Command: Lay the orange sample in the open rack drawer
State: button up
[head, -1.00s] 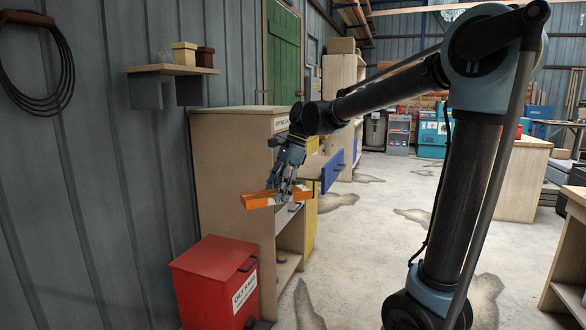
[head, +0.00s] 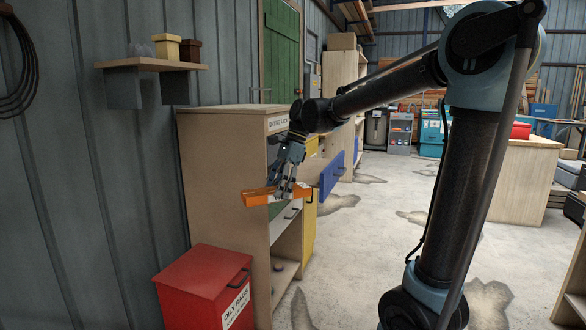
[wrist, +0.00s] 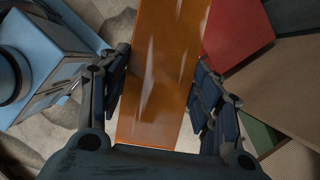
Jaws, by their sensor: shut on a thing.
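The orange sample (head: 257,197) is a long flat bar held level in my gripper (head: 284,193), in front of the wooden rack. In the wrist view the orange sample (wrist: 165,70) runs between the two dark fingers of my gripper (wrist: 165,95), which are shut on it. The rack (head: 222,170) stands against the wall. Its open drawer, with a blue front (head: 332,176), sticks out to the right, beyond my gripper. The inside of the drawer is mostly hidden from this angle.
A red bin (head: 205,285) stands on the floor left of the rack. A wall shelf (head: 150,65) with small boxes is above it. A wooden bench (head: 515,180) stands at the right.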

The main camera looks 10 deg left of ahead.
aim_at(310, 168)
jog(key=z, duration=0.1)
jog(key=i, duration=1.25)
jog(key=z, duration=0.15)
